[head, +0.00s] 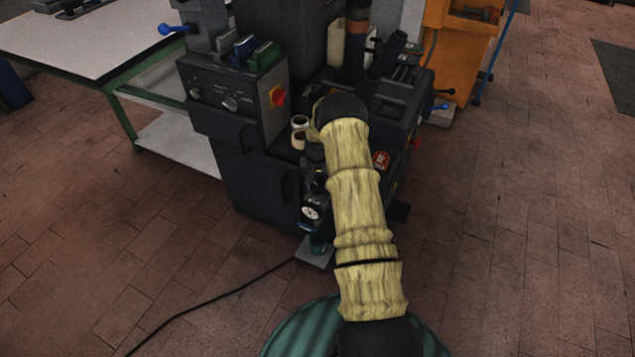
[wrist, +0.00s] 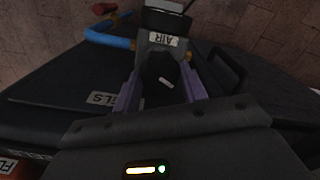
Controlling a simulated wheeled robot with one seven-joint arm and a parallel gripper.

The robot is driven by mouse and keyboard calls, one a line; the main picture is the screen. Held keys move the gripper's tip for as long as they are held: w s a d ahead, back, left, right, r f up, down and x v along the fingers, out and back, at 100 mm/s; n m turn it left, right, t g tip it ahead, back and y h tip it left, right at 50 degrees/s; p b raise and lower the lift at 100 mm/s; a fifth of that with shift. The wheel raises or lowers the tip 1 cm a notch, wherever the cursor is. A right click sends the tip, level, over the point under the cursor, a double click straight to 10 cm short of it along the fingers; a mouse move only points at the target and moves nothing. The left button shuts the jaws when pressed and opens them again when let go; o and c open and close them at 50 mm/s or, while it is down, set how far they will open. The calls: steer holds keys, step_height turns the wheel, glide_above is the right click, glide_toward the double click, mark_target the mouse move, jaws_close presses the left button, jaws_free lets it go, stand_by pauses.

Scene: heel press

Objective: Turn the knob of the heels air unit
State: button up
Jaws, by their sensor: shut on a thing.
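In the wrist view the heels air unit (wrist: 152,45) is a grey body with an upside-down AIR label. A dark knob (wrist: 166,75) with a small pale mark sits below that label. The purple fingers of my gripper (wrist: 160,88) stand on both sides of the knob and are shut on it. In the head view the lower part of the air unit, with a round white gauge (head: 311,213), shows left of my arm. The knob and the fingertips cannot be made out there.
A blue hose (wrist: 108,39) runs beside the unit. A white-topped table (head: 75,40) is at left, an orange machine (head: 455,60) behind. Floor is open at right.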

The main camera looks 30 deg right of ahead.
mark_target(317, 185)
steer(key=shift+w+n, duration=0.1)
steer(key=shift+n, duration=0.8)
steer(key=o, duration=1)
steer(key=shift+c, duration=0.2)
steer(key=shift+r, duration=0.1)
step_height(317, 185, up, 17)
steer(key=p, duration=0.2)
